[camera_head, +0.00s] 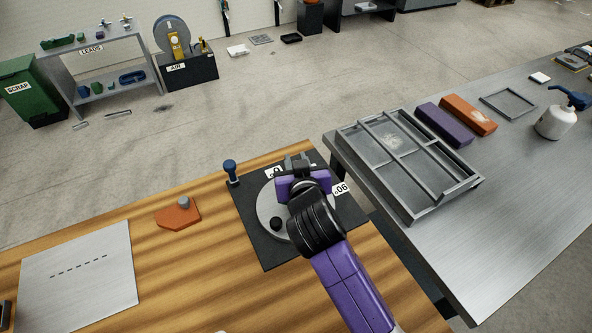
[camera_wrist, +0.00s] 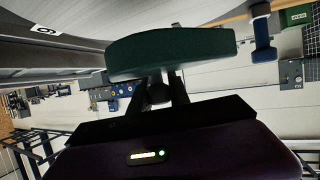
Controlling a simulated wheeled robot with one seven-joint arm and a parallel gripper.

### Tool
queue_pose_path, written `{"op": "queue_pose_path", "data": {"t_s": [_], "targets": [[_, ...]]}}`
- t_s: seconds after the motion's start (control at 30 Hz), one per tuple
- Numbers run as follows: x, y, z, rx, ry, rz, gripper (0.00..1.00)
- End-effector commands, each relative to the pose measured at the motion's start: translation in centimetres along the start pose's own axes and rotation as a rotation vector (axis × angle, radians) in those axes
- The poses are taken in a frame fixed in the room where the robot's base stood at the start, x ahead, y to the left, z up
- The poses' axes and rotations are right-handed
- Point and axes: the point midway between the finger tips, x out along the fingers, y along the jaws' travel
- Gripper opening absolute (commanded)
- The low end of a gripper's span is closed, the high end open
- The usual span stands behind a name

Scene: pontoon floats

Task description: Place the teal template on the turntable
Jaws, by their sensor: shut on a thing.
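The teal template (camera_wrist: 170,52), dark green in this light, is between the fingers of my gripper (camera_wrist: 163,90) in the wrist view. My gripper (camera_head: 298,163) is shut on it. In the head view my gripper is over the far part of the turntable (camera_head: 268,222), a grey disc on a dark square base, and my wrist hides much of the disc. The template cannot be made out clearly in the head view. I cannot tell whether it touches the disc.
A blue-topped post (camera_head: 231,170) stands at the base's far left corner. An orange plate with a grey knob (camera_head: 178,213) and a pale sheet (camera_head: 80,275) lie left. A metal bench with a framed tray (camera_head: 445,200) is right.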

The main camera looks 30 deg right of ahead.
Motion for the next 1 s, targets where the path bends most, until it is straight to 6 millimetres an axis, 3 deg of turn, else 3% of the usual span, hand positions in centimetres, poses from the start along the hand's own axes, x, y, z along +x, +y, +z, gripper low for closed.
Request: {"op": "queue_pose_path", "data": {"t_s": [0.23, 0.63, 0.67, 0.77, 1.0], "targets": [[1.3, -0.1, 3.2, -0.002, -0.002, 0.0, 0.0], [1.5, -0.2, 3.7, 0.0, -0.001, -0.001, 0.0], [1.5, -0.2, 3.7, 0.0, -0.001, -0.001, 0.24], [1.5, -0.2, 3.6, 0.0, -0.001, -0.001, 0.44], [1.5, -0.2, 3.6, 0.0, -0.001, -0.001, 0.44]]}}
